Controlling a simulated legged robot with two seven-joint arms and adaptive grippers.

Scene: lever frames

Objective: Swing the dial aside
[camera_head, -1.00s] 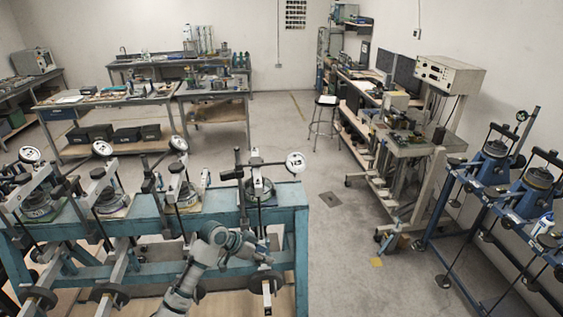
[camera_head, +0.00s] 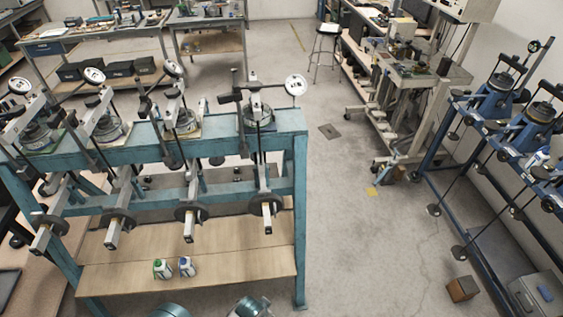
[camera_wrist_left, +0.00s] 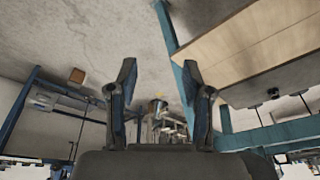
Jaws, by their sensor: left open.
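Several round white dials stand on the teal lever frame in the head view. The right-end dial (camera_head: 296,85) is on a dark arm above the corner of the bench beam. Others are the dial at the far left (camera_head: 20,85), the second dial (camera_head: 94,75) and the third dial (camera_head: 174,69). My left gripper (camera_wrist_left: 158,68) shows in the left wrist view with its two fingers spread and nothing between them. It is apart from the dials, and none can be made out in the wrist view. My right gripper is not in view.
The teal bench (camera_head: 300,165) carries levers with hanging weights. A wooden lower shelf (camera_head: 220,262) holds two small bottles (camera_head: 174,268). A blue lever frame (camera_head: 470,170) stands at the right. A brown box (camera_head: 462,289) is on the floor. The floor between is open.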

